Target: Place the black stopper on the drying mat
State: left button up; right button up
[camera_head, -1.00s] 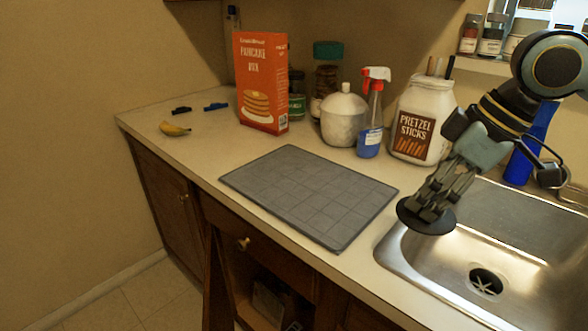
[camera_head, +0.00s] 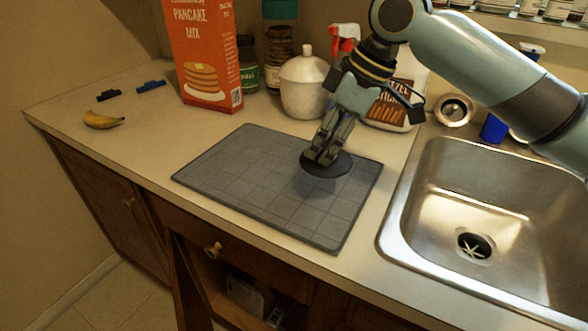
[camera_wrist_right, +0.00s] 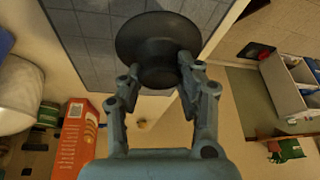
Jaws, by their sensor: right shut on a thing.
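The black stopper (camera_head: 328,168) is a dark round disc held by my right gripper (camera_head: 322,156). It is over the right part of the grey drying mat (camera_head: 235,190), which lies flat on the counter with a grid pattern. A shadow shows on the mat close below the disc; I cannot tell the exact gap. In the right wrist view, the stopper (camera_wrist_right: 158,38) sits between the fingertips of my right gripper (camera_wrist_right: 157,78), with the mat (camera_wrist_right: 88,60) behind it. My left gripper is not in view.
The steel sink (camera_head: 440,165) with its drain (camera_head: 476,245) lies right of the mat. A pancake mix box (camera_head: 203,60), a white jar (camera_head: 303,85), a spray bottle (camera_head: 345,38) and a pretzel container (camera_head: 395,108) stand behind. The mat's left part is bare.

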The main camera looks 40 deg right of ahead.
jog(key=w+f, duration=0.1)
jog(key=w+a, duration=0.1)
jog(key=w, duration=0.1)
jog(key=w+a+f, duration=0.1)
jog(key=shift+w+f, duration=0.15)
jog(key=shift+f, duration=0.2)
jog(key=shift+w+a+f, duration=0.2)
jog(key=shift+w, duration=0.1)
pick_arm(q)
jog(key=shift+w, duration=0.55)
pick_arm(e)
jog(key=shift+f, duration=2.1)
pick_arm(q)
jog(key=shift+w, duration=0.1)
pick_arm(e)
jog(key=o, duration=1.1)
jog(key=shift+f, duration=0.15)
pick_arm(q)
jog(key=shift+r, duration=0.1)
pick_arm(e)
jog(key=shift+o, duration=0.2)
jog(key=v, duration=1.2)
jog(key=shift+w+r, duration=0.1)
jog(key=shift+r, duration=0.15)
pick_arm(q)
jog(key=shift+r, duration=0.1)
